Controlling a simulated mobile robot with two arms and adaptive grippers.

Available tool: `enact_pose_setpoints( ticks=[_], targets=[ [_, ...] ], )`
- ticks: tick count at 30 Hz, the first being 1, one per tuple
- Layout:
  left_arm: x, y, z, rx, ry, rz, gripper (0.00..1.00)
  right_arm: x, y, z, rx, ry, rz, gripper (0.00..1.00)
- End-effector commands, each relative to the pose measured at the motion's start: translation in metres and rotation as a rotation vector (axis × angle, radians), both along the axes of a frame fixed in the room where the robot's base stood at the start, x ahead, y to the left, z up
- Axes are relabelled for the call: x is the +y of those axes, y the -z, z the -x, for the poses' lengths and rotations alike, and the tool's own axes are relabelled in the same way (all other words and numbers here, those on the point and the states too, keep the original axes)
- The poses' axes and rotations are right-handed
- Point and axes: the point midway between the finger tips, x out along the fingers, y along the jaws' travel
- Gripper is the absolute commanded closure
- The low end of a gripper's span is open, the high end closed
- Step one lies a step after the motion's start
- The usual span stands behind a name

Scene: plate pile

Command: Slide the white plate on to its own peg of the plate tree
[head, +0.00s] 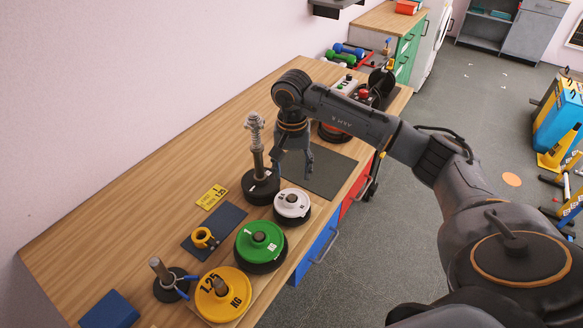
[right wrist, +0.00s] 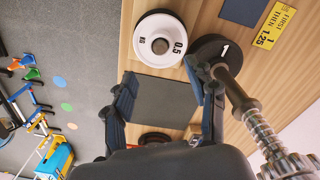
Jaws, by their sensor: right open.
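The white plate (head: 292,203), marked 0.5 KG, lies flat on the wooden bench with black beneath it and a grey hub or peg end at its centre. It also shows in the right wrist view (right wrist: 146,41). My right gripper (head: 293,172) is open and empty, pointing down above the bench, behind the white plate and apart from it. Beside it stands an upright grey post (head: 258,162) with a ribbed top, rising from a black plate marked 1 (head: 262,188). I cannot tell whether this post is the plate tree. My left gripper is not in view.
A green plate (head: 250,248) and a yellow 1.25 KG plate (head: 212,303) lie nearer. A yellow card (head: 212,197), a dark pad with a yellow ring (head: 204,238) and a short post with a blue-handled collar (head: 172,287) are to the left. A dark mat (head: 330,178) is bare.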

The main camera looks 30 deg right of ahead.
Motion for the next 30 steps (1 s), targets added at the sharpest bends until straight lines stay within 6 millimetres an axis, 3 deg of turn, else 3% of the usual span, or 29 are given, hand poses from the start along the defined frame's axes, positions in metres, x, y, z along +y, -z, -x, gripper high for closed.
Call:
enact_pose_setpoints(
  ticks=[16,30],
  targets=[
    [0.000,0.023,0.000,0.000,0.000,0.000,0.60,0.001,0.045,0.001,0.001,0.000,-0.003,0.43],
    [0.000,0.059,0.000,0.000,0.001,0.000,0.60,0.001,0.084,0.000,0.000,0.001,-0.002,0.43]
  ],
)
